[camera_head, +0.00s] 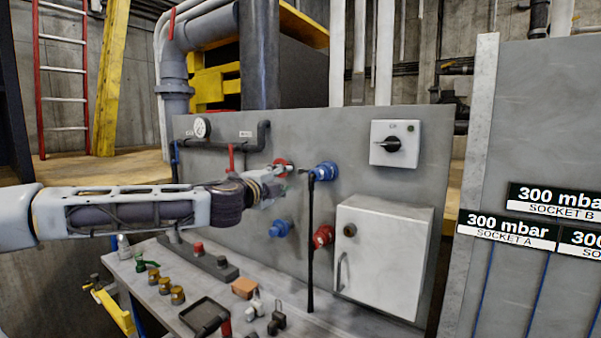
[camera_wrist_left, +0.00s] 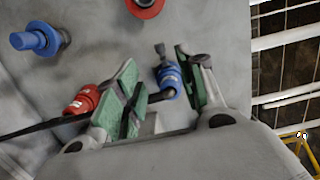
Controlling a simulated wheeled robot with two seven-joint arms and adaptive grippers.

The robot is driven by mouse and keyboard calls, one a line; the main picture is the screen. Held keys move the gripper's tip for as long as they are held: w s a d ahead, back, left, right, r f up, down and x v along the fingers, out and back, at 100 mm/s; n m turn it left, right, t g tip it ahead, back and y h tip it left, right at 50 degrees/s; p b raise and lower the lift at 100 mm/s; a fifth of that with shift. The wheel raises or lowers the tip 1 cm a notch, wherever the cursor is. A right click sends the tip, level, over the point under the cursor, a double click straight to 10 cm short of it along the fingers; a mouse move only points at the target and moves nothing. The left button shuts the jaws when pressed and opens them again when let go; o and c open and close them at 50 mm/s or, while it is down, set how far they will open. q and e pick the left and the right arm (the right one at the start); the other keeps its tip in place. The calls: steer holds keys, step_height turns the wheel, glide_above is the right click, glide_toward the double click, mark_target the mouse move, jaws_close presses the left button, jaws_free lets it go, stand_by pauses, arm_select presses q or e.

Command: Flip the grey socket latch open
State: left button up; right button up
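An upper blue socket (camera_head: 326,171) sits on the grey panel, with a black cable (camera_head: 310,245) hanging near it. In the left wrist view this blue socket (camera_wrist_left: 168,77) shows between my finger pads, with a small dark grey lever (camera_wrist_left: 160,50) sticking out of one end, which looks like the latch. Its exact position is hard to tell. My left gripper (camera_head: 288,171) is just left of the socket in the head view. In the wrist view the green-padded fingers (camera_wrist_left: 158,84) are apart, with visible gaps beside the socket. My right gripper is not in view.
A red socket (camera_head: 283,165), a lower blue socket (camera_head: 280,228) and a lower red socket (camera_head: 323,236) surround it. A white box (camera_head: 382,256) and a rotary switch (camera_head: 394,143) are on the right of the panel. Loose fittings lie on the bench (camera_head: 190,311) below.

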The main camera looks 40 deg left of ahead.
mark_target(300, 171)
arm_select(q)
steer(key=shift+p+x, duration=1.25)
steer(key=shift+x, duration=3.1)
steer(key=shift+w+a+p, duration=0.2)
steer(key=shift+w+p, duration=0.1)
steer(key=shift+w, duration=0.35)
steer(key=shift+w+a, duration=0.1)
steer(key=shift+w, duration=0.15)
steer(key=shift+w+p, duration=0.35)
steer(key=shift+p, duration=0.2)
steer(key=shift+w+a+p, duration=0.2)
steer(key=shift+w+p, duration=0.25)
steer(key=shift+w, duration=0.05)
steer(key=shift+w+a, duration=0.1)
steer(key=shift+w, duration=0.15)
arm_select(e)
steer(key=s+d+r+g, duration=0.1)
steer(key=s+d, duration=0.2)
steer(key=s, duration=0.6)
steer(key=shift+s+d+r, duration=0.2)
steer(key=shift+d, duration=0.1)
